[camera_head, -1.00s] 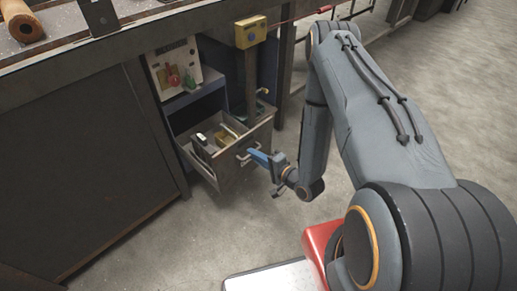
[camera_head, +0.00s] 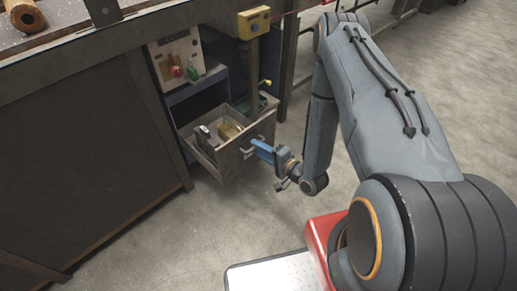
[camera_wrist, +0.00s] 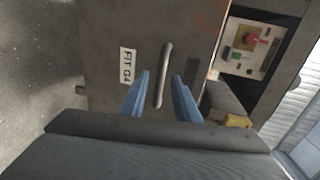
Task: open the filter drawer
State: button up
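The drawer (camera_head: 235,160) is a grey metal box standing pulled out of the bench's lower cabinet. A brass-coloured item and other small items lie inside. Its front (camera_wrist: 110,55) fills the middle of the wrist view, with a white label (camera_wrist: 128,65) that seems to read "FIT G4". A bar handle (camera_wrist: 164,72) is on this front. My gripper (camera_head: 262,150) is at the handle. In the wrist view its two blue fingers (camera_wrist: 160,92) are apart, one on each side of the handle, with a visible gap on the left side.
A control panel (camera_head: 176,58) with red and green knobs stands above the drawer. A yellow box (camera_head: 254,22) is on the bench post. A closed dark cabinet side (camera_head: 85,150) lies to the left. The concrete floor (camera_head: 200,225) in front of the drawer is clear.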

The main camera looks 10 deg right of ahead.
jog(key=v, duration=0.7)
jog(key=shift+s, duration=0.2)
jog(key=shift+d, duration=0.15)
jog(key=w+d+r+n+g+h+p, duration=0.3)
jog(key=w+r+n+g, duration=0.1)
jog(key=w+r+n, duration=0.15)
jog(key=s+d+r+n+g+h+p, duration=0.2)
jog(key=d+r+n+g+h+p, duration=0.15)
jog(key=r, duration=0.95)
jog(key=s+a+r+n+g+h+p, duration=0.1)
jog(key=s+a+r+g, duration=0.1)
jog(key=s+r, duration=0.8)
jog(key=s+a+r+n+g+p, duration=0.1)
jog(key=s+a+r+g+p, duration=0.1)
jog(key=s+r, duration=0.8)
jog(key=shift+s+a+r+n+g+h+p, duration=0.35)
jog(key=shift+s+a+g, duration=0.35)
jog(key=shift+a+g, duration=0.15)
